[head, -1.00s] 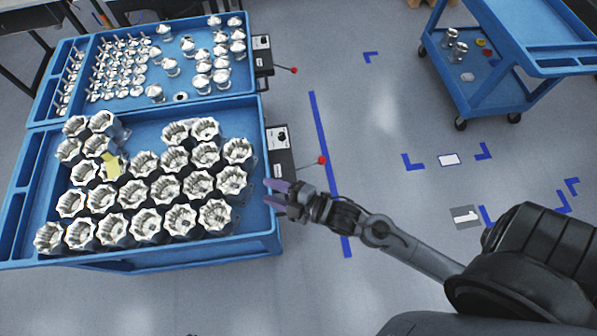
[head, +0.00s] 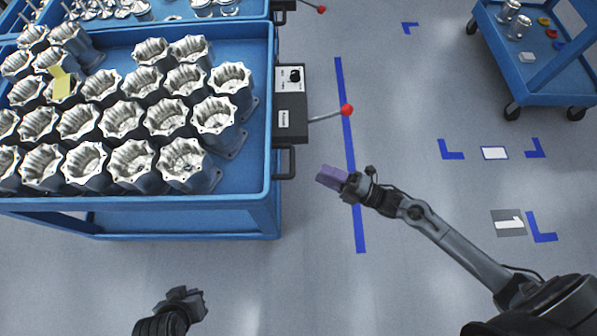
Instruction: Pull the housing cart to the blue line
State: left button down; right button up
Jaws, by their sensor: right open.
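The housing cart (head: 235,208) is a blue cart at the left, its tray holding rows of silver machined housings (head: 184,163). A black control box (head: 291,105) with a red-knobbed lever (head: 346,110) and a black handle (head: 287,162) are on its right end. The blue line (head: 358,225) runs along the floor to the right of the cart, with bare floor between them. My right gripper (head: 332,178), with purple fingers, is open and empty, right of the handle and apart from it. My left gripper (head: 185,301) is low in front of the cart; its fingers are unclear.
A second blue cart (head: 180,20) with metal parts stands behind. A blue shelf cart (head: 540,85) stands at the upper right. Blue corner marks (head: 452,150) and white labels lie on the floor at the right.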

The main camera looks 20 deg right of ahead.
jog(key=b, duration=0.4)
send_near(292, 162)
jog(key=f, duration=0.1)
pick_arm(q)
notch_tip(292, 162, down, 8)
jog(key=b, duration=0.2)
pick_arm(e)
jog(key=shift+n, duration=0.4)
jog(key=x, duration=1)
jog(key=shift+w, duration=0.1)
pick_arm(q)
jog(key=shift+a, duration=0.1)
pick_arm(e)
jog(key=shift+d, duration=0.1)
grip_shut()
